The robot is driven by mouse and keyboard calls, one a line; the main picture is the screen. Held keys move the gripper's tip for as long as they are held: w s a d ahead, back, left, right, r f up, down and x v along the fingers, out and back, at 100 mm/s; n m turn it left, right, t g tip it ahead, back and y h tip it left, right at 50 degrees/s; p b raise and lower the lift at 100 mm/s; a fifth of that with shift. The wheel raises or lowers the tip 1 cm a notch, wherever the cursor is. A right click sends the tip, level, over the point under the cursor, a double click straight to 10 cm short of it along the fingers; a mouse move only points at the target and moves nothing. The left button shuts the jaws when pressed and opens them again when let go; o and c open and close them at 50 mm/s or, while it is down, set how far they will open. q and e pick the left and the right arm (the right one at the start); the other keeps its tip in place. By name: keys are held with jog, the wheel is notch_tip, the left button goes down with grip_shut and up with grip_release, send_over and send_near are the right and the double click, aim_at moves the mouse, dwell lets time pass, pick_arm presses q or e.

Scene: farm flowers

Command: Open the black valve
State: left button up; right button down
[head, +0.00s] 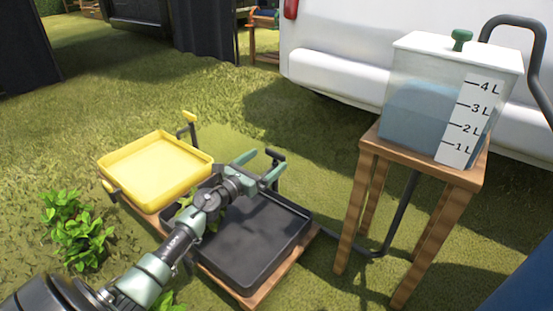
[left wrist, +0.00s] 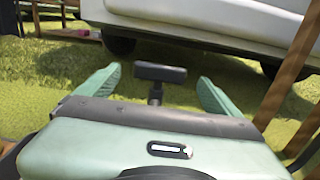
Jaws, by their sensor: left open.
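The black valve (head: 275,154) stands at the far edge of the black tray (head: 255,265). It has a T-shaped handle on a short stem. My left gripper (head: 266,163) is open above the tray's far side, close to the valve, and partly hides it in the head view. In the left wrist view the valve's handle (left wrist: 160,72) shows between the two green fingers of my left gripper (left wrist: 158,82), near their tips. I cannot tell whether the fingers touch it. My right gripper is not in view.
A yellow tray (head: 155,170) with a yellow valve (head: 189,117) lies left of the black tray. A water tank (head: 425,108) stands on a wooden stand (head: 372,150) at the right, with a dark hose (head: 398,215) below. Green plants (head: 78,230) grow at the left. A white vehicle (head: 340,45) is behind.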

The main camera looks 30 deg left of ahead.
aim_at(274, 155)
pick_arm(q)
jog(key=w+b, duration=0.1)
jog(key=w, duration=0.4)
jog(key=shift+w+d, duration=0.1)
jog(key=shift+d, duration=0.1)
jog(key=c, duration=1.4)
